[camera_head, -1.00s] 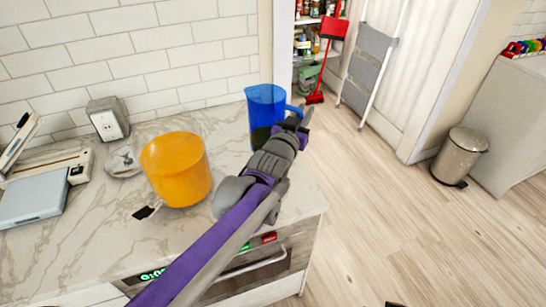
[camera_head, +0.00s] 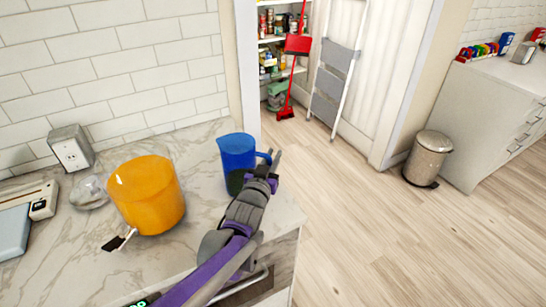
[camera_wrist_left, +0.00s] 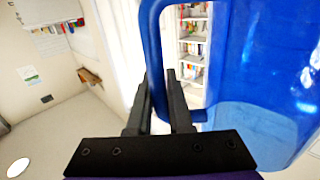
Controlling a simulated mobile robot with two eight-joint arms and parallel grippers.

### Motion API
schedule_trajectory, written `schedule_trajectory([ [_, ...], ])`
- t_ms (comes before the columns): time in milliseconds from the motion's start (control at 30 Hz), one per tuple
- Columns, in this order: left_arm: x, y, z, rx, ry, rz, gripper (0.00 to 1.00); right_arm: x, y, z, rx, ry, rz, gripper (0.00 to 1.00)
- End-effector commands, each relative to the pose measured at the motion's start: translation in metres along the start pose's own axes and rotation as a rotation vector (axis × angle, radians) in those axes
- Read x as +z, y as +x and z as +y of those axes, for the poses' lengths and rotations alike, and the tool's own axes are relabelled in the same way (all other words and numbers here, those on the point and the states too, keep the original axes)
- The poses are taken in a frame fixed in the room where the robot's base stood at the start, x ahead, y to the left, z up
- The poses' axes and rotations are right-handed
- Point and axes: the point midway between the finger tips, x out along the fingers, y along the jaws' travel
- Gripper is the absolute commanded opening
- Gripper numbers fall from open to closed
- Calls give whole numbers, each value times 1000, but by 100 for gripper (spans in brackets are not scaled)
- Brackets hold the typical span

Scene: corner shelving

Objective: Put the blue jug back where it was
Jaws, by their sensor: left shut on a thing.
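The blue jug (camera_head: 238,152) is upright at the right end of the marble counter, dark at its lower part. I cannot tell whether its base touches the counter. My left gripper (camera_head: 270,168) is at the jug's right side, shut on its handle. In the left wrist view the jug's blue wall (camera_wrist_left: 265,100) fills the right side, and the handle runs down to the gripper fingers (camera_wrist_left: 160,110). The gripper hides part of the jug's lower right side in the head view. My right gripper is not in view.
An orange pot (camera_head: 147,196) stands left of the jug on the counter (camera_head: 205,140), with bare marble between them. A bin (camera_head: 428,160) stands on the open floor to the right.

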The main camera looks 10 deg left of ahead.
Motion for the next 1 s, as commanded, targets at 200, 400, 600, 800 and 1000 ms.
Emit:
schedule_trajectory([
  [200,3,0,0,0,2,1,0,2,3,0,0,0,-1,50],
  [400,3,0,0,0,0,0,48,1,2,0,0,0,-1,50],
  [600,2,0,0,0,0,0,48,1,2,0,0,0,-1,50],
  [800,-1,-9,0,0,0,0,48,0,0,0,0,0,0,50],
  [1000,0,-49,0,0,0,0,48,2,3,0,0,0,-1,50],
])
